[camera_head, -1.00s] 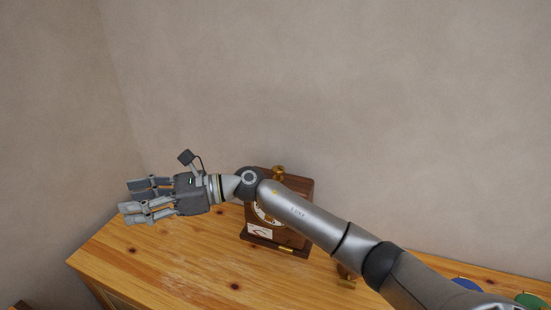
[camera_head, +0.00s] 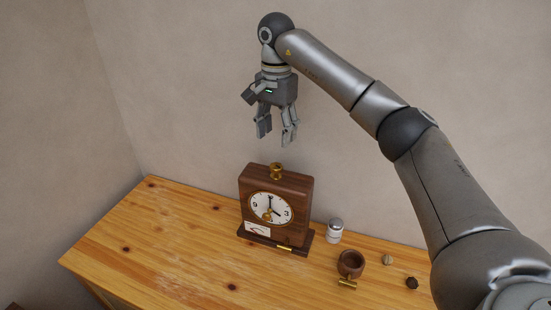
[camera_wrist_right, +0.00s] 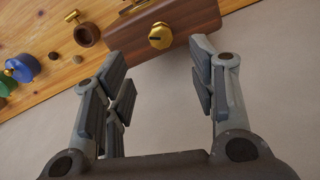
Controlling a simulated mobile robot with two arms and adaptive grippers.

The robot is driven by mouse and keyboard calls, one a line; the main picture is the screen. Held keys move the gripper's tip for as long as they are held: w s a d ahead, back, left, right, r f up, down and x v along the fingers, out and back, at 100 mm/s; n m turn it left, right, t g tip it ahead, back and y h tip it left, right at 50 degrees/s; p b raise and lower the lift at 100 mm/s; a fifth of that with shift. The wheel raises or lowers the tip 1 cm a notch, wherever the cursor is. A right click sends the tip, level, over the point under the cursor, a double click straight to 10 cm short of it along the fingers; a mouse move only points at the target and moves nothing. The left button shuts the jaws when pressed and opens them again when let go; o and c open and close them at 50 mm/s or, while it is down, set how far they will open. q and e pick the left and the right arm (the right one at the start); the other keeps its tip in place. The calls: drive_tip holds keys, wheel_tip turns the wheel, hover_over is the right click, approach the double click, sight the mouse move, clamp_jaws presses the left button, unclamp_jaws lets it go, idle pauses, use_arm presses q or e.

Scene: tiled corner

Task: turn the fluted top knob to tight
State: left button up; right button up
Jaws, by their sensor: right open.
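The fluted top knob (camera_head: 277,171) is a small brass knob on top of a wooden clock (camera_head: 292,187) that stands upright on the table. In the right wrist view the knob (camera_wrist_right: 161,36) shows from above with a dark slot or mark across it, on the clock's brown top (camera_wrist_right: 185,17). My right gripper (camera_head: 276,140) points down above the knob, apart from it. Its fingers are spread and empty; in the wrist view the knob lies beyond the gap between the fingertips (camera_wrist_right: 160,65). My left gripper is not in view.
On the wooden table (camera_head: 150,235), right of the clock, stand a white jar with a grey lid (camera_head: 335,231), a brown cup (camera_head: 350,262) with a brass piece, and small round pieces (camera_head: 388,260). Blue (camera_wrist_right: 19,68) and green items show in the wrist view.

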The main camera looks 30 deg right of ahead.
sight(276, 165)
wheel_tip(276, 165, down, 8)
drive_tip(key=p, duration=0.3)
drive_tip(key=shift+f, duration=0.75)
drive_tip(key=c, duration=1)
